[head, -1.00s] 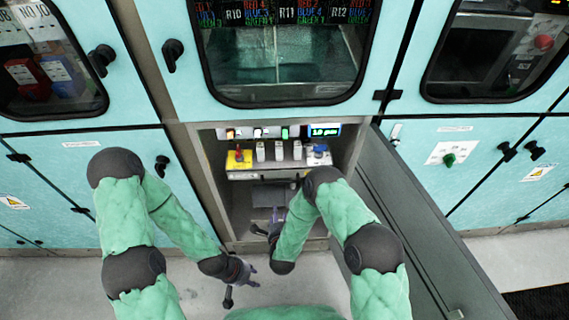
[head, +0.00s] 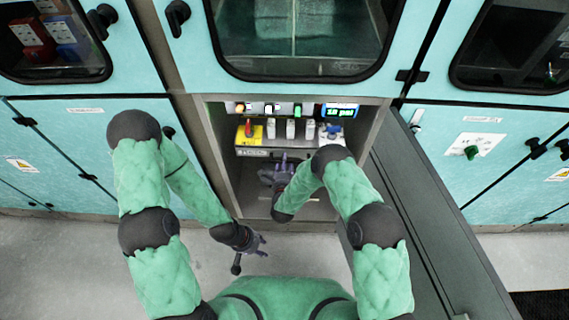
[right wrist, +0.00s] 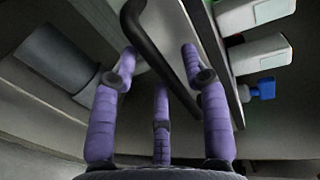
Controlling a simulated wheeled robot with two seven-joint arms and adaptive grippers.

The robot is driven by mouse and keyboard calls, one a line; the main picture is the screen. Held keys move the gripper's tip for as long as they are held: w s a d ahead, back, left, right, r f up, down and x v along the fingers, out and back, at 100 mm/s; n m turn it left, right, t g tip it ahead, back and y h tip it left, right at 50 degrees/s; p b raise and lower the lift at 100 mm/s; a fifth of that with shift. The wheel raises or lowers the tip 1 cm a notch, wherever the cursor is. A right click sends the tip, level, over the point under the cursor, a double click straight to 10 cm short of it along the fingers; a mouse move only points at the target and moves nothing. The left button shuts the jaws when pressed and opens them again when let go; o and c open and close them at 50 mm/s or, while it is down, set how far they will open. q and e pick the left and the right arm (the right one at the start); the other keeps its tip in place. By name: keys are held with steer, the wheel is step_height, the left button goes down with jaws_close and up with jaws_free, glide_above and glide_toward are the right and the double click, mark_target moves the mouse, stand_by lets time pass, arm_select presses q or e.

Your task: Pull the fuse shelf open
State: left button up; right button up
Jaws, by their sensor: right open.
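The fuse shelf (head: 250,153) is a grey shelf inside the open cabinet, with its narrow front edge toward me. It carries a yellow block with a red top (head: 249,131), several white fuse units (head: 291,128) and a blue valve-like part (head: 330,130). My right gripper (head: 281,168) is at the shelf front, partly hidden by my forearm. In the right wrist view, its purple fingers (right wrist: 158,78) are spread open around a black bar handle (right wrist: 158,48), which runs between them; firm contact cannot be told.
The grey cabinet door (head: 425,205) stands open on the right, near my right arm. A small lit display (head: 341,111) and several lit modules sit above the shelf. The grey floor (head: 90,250) is clear at the left.

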steer(key=shift+w+f, duration=0.1)
steer(key=shift+w, duration=0.45)
jaws_close()
steer(key=shift+s, duration=0.1)
